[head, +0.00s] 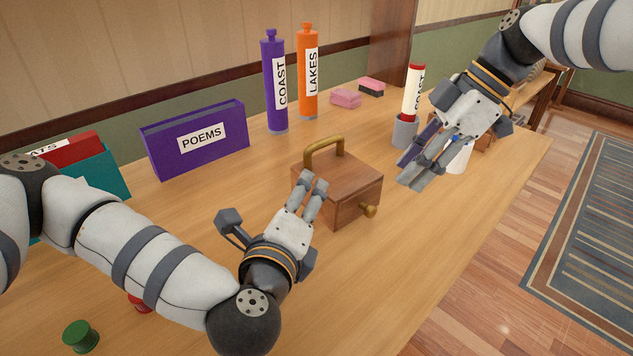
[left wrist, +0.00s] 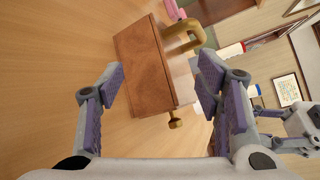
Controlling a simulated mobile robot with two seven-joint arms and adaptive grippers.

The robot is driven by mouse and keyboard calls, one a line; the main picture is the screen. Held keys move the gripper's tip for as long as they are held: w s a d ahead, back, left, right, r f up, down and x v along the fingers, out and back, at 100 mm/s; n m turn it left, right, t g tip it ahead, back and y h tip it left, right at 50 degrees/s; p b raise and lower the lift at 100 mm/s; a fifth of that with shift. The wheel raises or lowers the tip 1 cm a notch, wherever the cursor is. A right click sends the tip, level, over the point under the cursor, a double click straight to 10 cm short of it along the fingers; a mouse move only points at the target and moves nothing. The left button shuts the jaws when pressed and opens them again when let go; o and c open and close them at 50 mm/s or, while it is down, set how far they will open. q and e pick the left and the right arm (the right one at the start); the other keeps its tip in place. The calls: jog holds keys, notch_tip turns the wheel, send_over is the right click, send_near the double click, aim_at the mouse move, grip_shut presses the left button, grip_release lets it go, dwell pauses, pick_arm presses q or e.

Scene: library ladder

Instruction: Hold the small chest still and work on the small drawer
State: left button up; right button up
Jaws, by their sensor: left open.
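The small wooden chest (head: 352,190) stands on the table with a brass carrying handle (head: 323,144) on top. A brass knob (head: 370,211) sticks out low on its right side; it also shows in the left wrist view (left wrist: 175,122). I cannot make out the small drawer's outline or any gap. My left gripper (head: 313,186) is open at the near left side of the chest. In the left wrist view the chest (left wrist: 143,68) appears ahead between the spread fingers, with no clear contact. My right gripper (head: 408,172) hangs to the right of the chest, apart from it; its jaw opening is unclear.
Behind stand a purple POEMS box (head: 197,139), a purple COAST tube (head: 275,85) and an orange LAKES tube (head: 307,75). A red-and-white tube stands in a grey holder (head: 404,132) near my right gripper. A green spool (head: 80,336) lies front left.

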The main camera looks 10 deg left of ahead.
aim_at(336, 175)
pick_arm(q)
jog(key=w, duration=0.3)
jog(key=w+f, duration=0.1)
jog(key=w, duration=0.2)
jog(key=shift+w+f, duration=0.15)
jog(key=shift+w, duration=0.05)
jog(key=shift+c, duration=0.3)
